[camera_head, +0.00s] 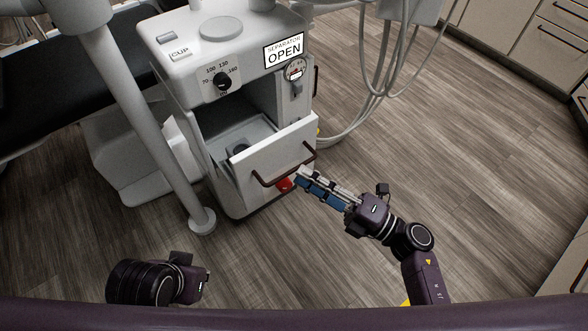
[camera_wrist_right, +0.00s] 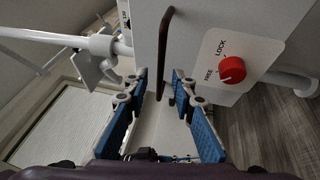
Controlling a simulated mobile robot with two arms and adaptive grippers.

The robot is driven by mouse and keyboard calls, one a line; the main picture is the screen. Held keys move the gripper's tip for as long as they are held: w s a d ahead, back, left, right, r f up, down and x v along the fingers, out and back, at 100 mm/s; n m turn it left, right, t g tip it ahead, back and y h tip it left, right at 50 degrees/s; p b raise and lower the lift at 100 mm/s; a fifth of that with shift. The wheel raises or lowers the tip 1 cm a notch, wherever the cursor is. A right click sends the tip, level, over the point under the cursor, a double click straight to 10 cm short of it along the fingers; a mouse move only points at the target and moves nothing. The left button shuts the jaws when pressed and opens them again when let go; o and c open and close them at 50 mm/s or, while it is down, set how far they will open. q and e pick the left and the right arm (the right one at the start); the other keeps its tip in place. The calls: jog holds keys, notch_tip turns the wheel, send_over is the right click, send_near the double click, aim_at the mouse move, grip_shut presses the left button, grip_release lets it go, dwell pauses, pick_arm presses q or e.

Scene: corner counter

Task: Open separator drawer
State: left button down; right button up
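The separator drawer (camera_head: 262,160) is a white drawer in the dental unit. It stands pulled out, and its inside shows behind the front panel. Its dark bar handle (camera_head: 284,168) runs across the front; it also shows in the right wrist view (camera_wrist_right: 164,55). My right gripper (camera_head: 303,177) is just in front of the drawer, near the handle's right end. In the wrist view its blue-padded fingers (camera_wrist_right: 158,82) are apart with nothing held between them.
A red knob (camera_wrist_right: 232,70) marked LOCK and FREE is beside the handle in the wrist view. A "SEPARATOR OPEN" label (camera_head: 284,50) is on the unit (camera_head: 190,60). A grey post (camera_head: 150,130) stands left. Hoses (camera_head: 385,80) hang right. Floor (camera_head: 480,180) is clear at right.

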aim_at(293, 170)
jog(key=shift+x, duration=2.05)
grip_shut()
